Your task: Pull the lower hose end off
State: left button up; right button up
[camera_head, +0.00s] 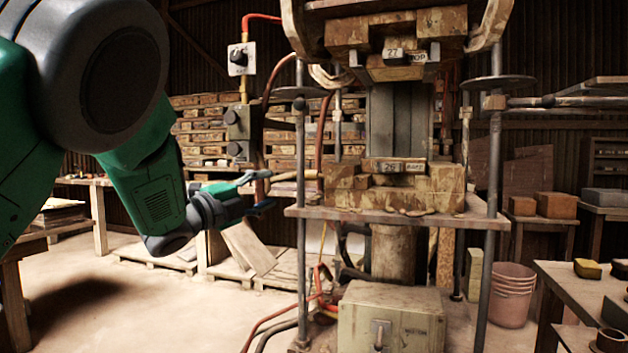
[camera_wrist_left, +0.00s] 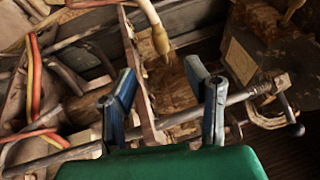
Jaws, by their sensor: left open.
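The lower press block (camera_head: 395,187), with a numbered plate, sits on the press table. A tan hose end (camera_head: 292,175) meets its left side. My left gripper (camera_head: 262,192) is open just left of it, fingers pointing right at the press. In the left wrist view, a pale hose with a brass-coloured end (camera_wrist_left: 160,42) shows beyond and between the two blue fingertips (camera_wrist_left: 160,76); nothing is held. I cannot tell how firmly the end sits in its port. The upper block (camera_head: 400,60) hangs above. My right gripper is not in view.
A vertical post (camera_head: 301,240) stands close to the gripper, and red-brown hoses (camera_head: 267,105) hang beside it. The press table edge (camera_head: 400,217) lies just below. A grey-green box (camera_head: 390,318) stands underneath. Stacked bricks fill the back; the floor at left is open.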

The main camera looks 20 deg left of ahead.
aim_at(307, 176)
pick_arm(q)
jog(key=x, duration=1.2)
jog(key=shift+w+d+f+b, duration=0.2)
jog(key=shift+w+d+b, duration=0.05)
jog(key=shift+w+b, duration=0.15)
jog(key=shift+a, duration=0.1)
grip_shut()
